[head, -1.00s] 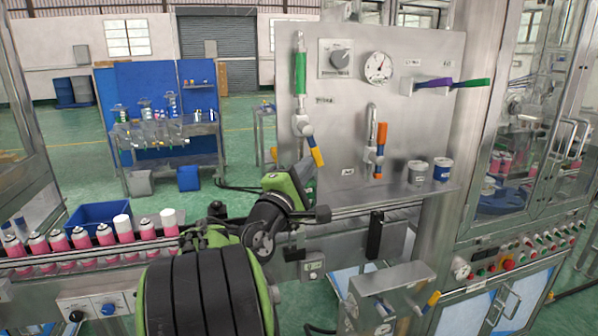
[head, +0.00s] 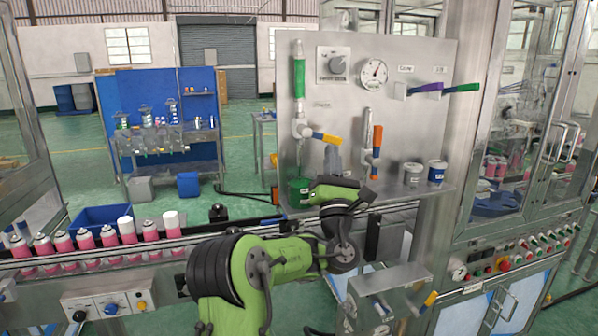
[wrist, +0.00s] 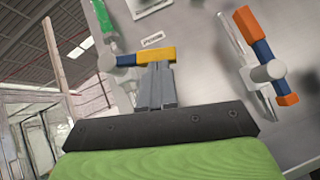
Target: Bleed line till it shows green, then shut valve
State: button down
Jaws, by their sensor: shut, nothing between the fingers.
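The upright sight tube (head: 299,78) shows green, at the left of the steel panel. Below it is a valve with a yellow-tipped blue handle (head: 327,138), which points right and slightly down. My gripper (head: 333,150) is shut and empty just under this handle. In the wrist view the fingertips (wrist: 157,66) meet the lower edge of the yellow handle (wrist: 156,54), seemingly touching it. A second valve with an orange and blue handle (head: 377,140) stands to the right, handle upright; it also shows in the wrist view (wrist: 262,50). A green pot (head: 299,191) sits below the first valve.
Purple (head: 426,88) and green (head: 462,88) levers stick out at right. Two cups (head: 413,174) (head: 437,172) stand on the ledge. Pink cans (head: 107,236) line the conveyor at left.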

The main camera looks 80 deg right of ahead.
jog(key=n+t, duration=0.1)
jog(key=r+n+t, duration=0.1)
jog(key=n, duration=0.1)
jog(key=s+n+t+y, duration=0.1)
jog(key=t, duration=0.1)
jog(key=shift+d+r+n, duration=0.25)
jog(key=shift+d+n, duration=0.05)
jog(key=shift+d, duration=0.05)
jog(key=shift+s+r, duration=0.1)
jog(key=shift+r, duration=0.05)
jog(key=shift+b, duration=0.3)
